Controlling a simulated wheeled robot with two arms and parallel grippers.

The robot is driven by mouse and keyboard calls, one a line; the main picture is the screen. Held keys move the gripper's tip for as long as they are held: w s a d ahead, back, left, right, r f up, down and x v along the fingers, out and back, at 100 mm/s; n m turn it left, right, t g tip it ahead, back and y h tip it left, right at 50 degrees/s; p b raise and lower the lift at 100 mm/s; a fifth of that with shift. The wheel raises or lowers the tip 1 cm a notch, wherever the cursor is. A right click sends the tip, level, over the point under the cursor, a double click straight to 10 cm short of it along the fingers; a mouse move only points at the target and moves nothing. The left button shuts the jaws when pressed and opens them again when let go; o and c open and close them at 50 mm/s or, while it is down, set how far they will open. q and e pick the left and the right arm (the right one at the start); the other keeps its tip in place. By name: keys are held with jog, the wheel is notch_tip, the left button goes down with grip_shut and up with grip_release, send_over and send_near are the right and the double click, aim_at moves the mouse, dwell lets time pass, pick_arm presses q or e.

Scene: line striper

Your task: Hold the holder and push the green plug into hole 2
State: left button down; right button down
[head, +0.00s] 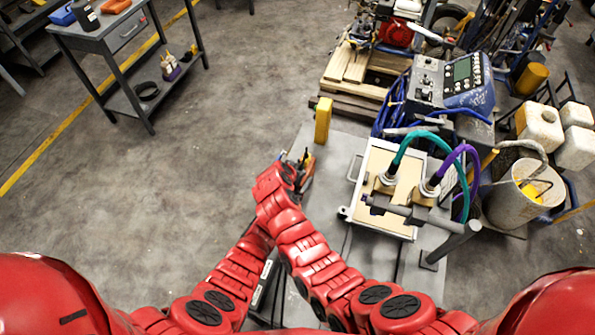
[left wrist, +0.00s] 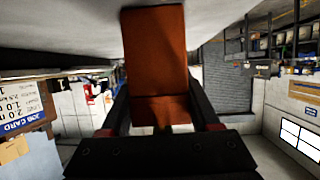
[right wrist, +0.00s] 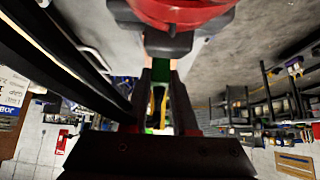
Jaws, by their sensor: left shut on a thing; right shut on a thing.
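An orange-brown block, which looks like the holder (left wrist: 155,50), fills the space between the jaws of my left gripper (left wrist: 160,105) in the left wrist view. My left gripper is shut on it. My right gripper (right wrist: 162,92) is shut on a narrow green piece, the green plug (right wrist: 173,64), of which only a little shows. In the head view a bit of the orange holder (head: 307,164) shows beyond my crossed arms, low over the grey table. Both grippers are close together there and largely hidden by my right arm. The holes and their numbers are hidden, so I cannot tell how plug and hole line up.
A yellow block (head: 322,120) stands at the far edge of the grey table (head: 340,150). A white-framed board (head: 378,160) with teal and purple hoses lies to the right. A blue control box (head: 455,80) is behind it. Open floor lies to the left.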

jog(key=shift+w+r, duration=0.1)
jog(key=shift+r, duration=0.35)
jog(key=shift+c, duration=1.5)
grip_release()
jog(key=shift+r, duration=0.1)
jog(key=v, duration=0.7)
pick_arm(q)
jog(key=shift+c, duration=0.2)
grip_release()
